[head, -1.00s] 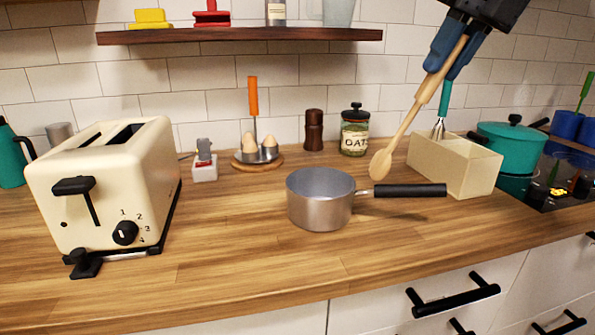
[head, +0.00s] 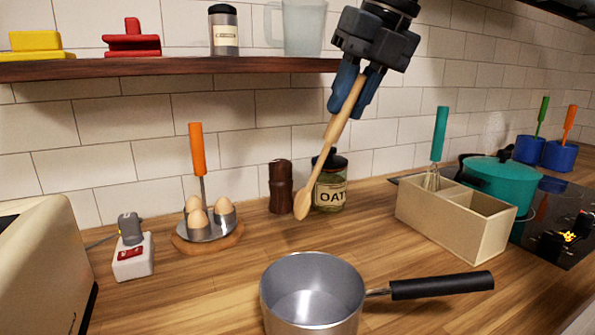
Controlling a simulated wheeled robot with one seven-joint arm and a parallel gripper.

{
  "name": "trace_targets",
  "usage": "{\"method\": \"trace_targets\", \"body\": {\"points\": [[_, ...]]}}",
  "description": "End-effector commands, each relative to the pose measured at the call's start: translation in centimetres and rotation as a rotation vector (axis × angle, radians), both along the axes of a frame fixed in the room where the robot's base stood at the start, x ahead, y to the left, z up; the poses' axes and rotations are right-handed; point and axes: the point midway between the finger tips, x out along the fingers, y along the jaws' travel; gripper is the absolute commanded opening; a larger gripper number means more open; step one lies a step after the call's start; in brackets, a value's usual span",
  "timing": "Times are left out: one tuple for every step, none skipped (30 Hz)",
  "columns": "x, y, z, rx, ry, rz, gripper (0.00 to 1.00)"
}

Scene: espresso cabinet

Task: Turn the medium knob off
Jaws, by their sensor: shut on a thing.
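My gripper (head: 354,98), with blue fingers, is shut on the handle of a wooden spoon (head: 325,165). The spoon hangs tilted, its bowl down and left in front of the pepper mill and oat jar. The black cooktop (head: 541,238) is at the right edge, far from my gripper. Small dark shapes and a yellow-red patch (head: 568,237) show on it; I cannot tell which shape is the medium knob.
A steel saucepan (head: 312,290) stands in front, its black handle pointing right. The toaster (head: 45,260) is cut off at left. A shelf (head: 170,67) runs above. Counter is free between saucepan and box.

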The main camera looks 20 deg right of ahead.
Motion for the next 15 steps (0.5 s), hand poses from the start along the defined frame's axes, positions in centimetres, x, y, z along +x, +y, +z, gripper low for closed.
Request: {"method": "trace_targets", "body": {"points": [[-0.1, 1.2, -0.6, 0.001, 0.001, 0.007, 0.00], [-0.1, 1.8, -1.0, 0.001, 0.000, 0.007, 0.00], [-0.2, 2.7, -1.5, 0.001, 0.000, 0.007, 0.00], [-0.2, 3.3, -1.9, 0.001, 0.001, 0.007, 0.00], [-0.2, 3.8, -2.2, 0.000, 0.001, 0.006, 0.00], [-0.2, 4.6, -2.6, 0.000, 0.001, 0.006, 0.00], [-0.3, 5.1, -2.9, 0.000, 0.001, 0.006, 0.00], [-0.3, 5.5, -3.2, 0.001, 0.001, 0.005, 0.00], [-0.3, 6.0, -3.5, 0.001, 0.000, 0.004, 0.00], [-0.3, 6.3, -3.7, 0.001, 0.001, 0.004, 0.00], [-0.3, 6.5, -3.8, 0.001, 0.001, 0.003, 0.00], [-0.3, 6.8, -4.0, 0.002, 0.000, 0.002, 0.00], [-0.3, 6.9, -4.1, 0.002, 0.000, 0.001, 0.00], [-0.3, 7.0, -4.2, 0.002, 0.000, 0.001, 0.00], [-0.3, 7.0, -4.3, 0.002, 0.000, 0.001, 0.00]]}}
